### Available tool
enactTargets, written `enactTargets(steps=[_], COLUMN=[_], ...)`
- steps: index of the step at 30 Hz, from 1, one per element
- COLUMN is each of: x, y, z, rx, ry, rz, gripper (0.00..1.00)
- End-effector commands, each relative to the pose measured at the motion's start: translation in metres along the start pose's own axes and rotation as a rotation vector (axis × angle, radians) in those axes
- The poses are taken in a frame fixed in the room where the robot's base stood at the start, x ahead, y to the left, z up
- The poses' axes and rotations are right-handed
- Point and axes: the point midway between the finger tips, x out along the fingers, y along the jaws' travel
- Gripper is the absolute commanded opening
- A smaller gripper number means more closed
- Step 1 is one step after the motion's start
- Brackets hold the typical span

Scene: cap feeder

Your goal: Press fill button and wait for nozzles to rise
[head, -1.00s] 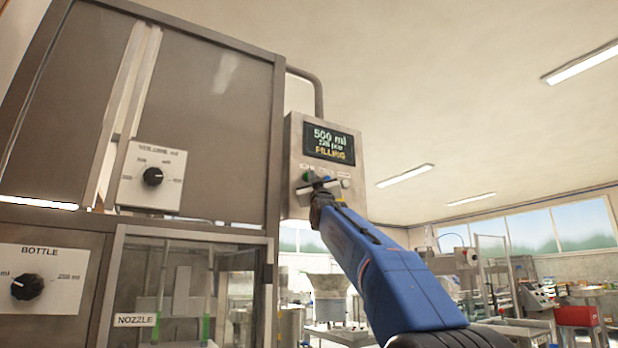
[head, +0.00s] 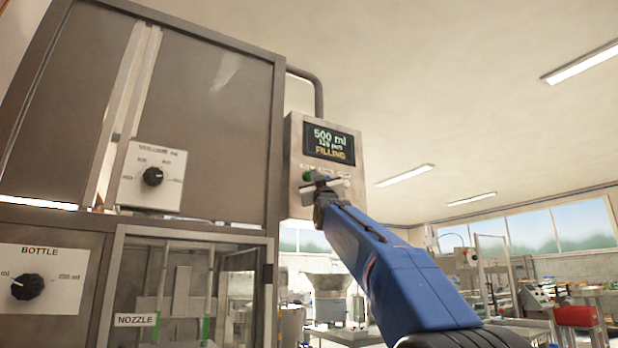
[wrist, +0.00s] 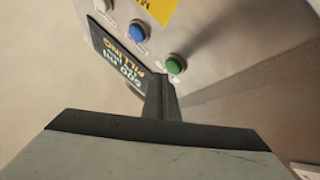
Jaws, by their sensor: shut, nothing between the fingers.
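The grey control box (head: 294,150) hangs at the right of the machine. Its screen (head: 330,144) reads 500 ml and FILLING. The green button (head: 307,176) is on the panel below the screen; in the wrist view the green button (wrist: 175,64) shows whole, beside a blue button (wrist: 137,32). My gripper (head: 322,184) is shut and empty, in front of the panel just right of and below the green button. In the wrist view its tip (wrist: 159,84) is near the green button with a small gap visible. The nozzles cannot be made out behind the window marked NOZZLE (head: 135,320).
A volume dial (head: 152,176) and a bottle dial (head: 27,287) are on the machine's front at left. A steel hopper (head: 327,283) and benches stand in the room behind. The space right of the control box is open.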

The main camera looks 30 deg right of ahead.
Motion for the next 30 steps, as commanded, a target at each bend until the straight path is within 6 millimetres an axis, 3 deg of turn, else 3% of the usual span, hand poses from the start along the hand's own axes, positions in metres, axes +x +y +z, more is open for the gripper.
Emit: enactTargets(steps=[19, 30], x=[-0.031, -0.035], y=[0.023, 0.025], z=[-0.023, -0.025], rx=[0.0, 0.0], ry=[0.001, 0.0], rz=[0.001, 0.0], gripper=[0.0, 0.0])
